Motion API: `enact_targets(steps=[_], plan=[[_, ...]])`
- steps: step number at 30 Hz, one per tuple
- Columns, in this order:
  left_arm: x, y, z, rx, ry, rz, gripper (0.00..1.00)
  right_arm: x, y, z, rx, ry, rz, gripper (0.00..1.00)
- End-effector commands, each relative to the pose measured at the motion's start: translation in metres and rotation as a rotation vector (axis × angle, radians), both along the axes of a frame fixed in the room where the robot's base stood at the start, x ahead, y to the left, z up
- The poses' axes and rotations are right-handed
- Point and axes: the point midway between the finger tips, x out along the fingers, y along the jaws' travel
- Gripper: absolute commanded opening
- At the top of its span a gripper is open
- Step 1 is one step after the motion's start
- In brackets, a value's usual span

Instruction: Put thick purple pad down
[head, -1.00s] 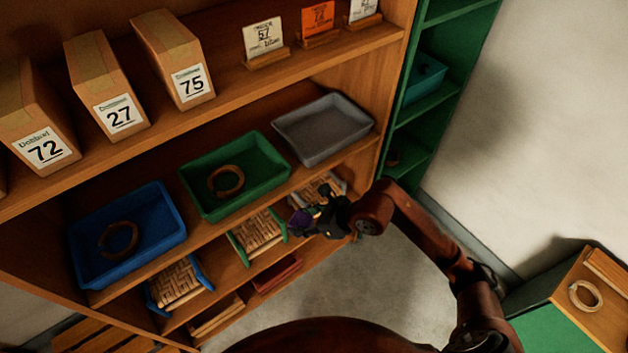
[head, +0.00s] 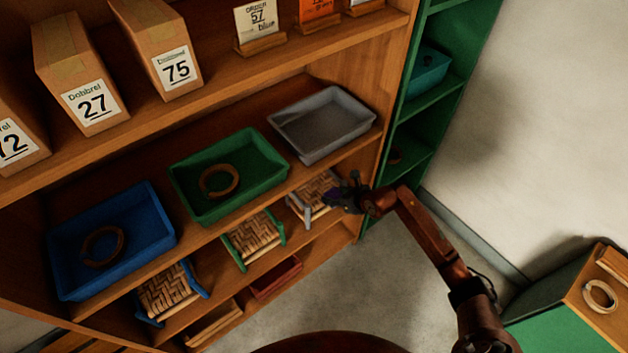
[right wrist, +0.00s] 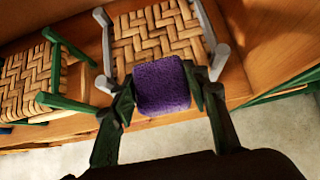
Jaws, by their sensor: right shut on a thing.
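The thick purple pad (right wrist: 162,86) is held between the two fingers of my right gripper (right wrist: 168,95), with a finger on each side of it. In the right wrist view the pad is in front of a woven seat with grey sides (right wrist: 140,40); I cannot tell whether it touches the seat. In the head view my right gripper (head: 345,196) is at the right end of the lower shelf, beside this grey-sided seat (head: 312,200). The pad is dark and small there. My left gripper is not in view.
Green-sided (head: 252,240) and blue-sided (head: 167,288) woven seats stand left on the same shelf. Above are a blue tray (head: 150,205) and a green tray (head: 255,150), each with a ring, and an empty grey tray (head: 365,115). A red tray (head: 276,277) is below.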

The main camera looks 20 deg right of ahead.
Motion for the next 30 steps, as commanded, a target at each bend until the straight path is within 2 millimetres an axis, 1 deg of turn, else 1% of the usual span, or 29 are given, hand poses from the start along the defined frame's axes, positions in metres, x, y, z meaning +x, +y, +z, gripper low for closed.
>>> enact_targets(steps=[1,6,9,14,17,21,22,24,30], plan=[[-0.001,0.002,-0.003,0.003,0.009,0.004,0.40,0.014,0.006,-0.003,0.005,0.000,0.000,0.25],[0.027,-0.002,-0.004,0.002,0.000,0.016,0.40,0.050,0.019,-0.003,0.002,0.002,0.000,0.25],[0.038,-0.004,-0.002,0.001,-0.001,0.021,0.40,0.063,0.024,-0.003,0.002,0.002,0.000,0.25],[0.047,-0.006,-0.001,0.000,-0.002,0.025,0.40,0.073,0.027,-0.001,0.001,0.001,0.000,0.25],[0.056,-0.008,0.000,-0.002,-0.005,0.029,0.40,0.085,0.032,-0.002,0.002,0.002,0.001,0.25],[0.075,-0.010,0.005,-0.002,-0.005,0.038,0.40,0.108,0.042,-0.004,0.004,0.004,0.001,0.25],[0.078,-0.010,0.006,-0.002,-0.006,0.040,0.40,0.106,0.040,-0.009,0.002,0.007,0.000,0.25],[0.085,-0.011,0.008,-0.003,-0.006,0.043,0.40,0.105,0.039,-0.015,0.001,0.006,0.000,0.25],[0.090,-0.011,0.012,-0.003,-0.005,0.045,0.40,0.105,0.038,-0.015,0.000,0.001,-0.001,0.25]])
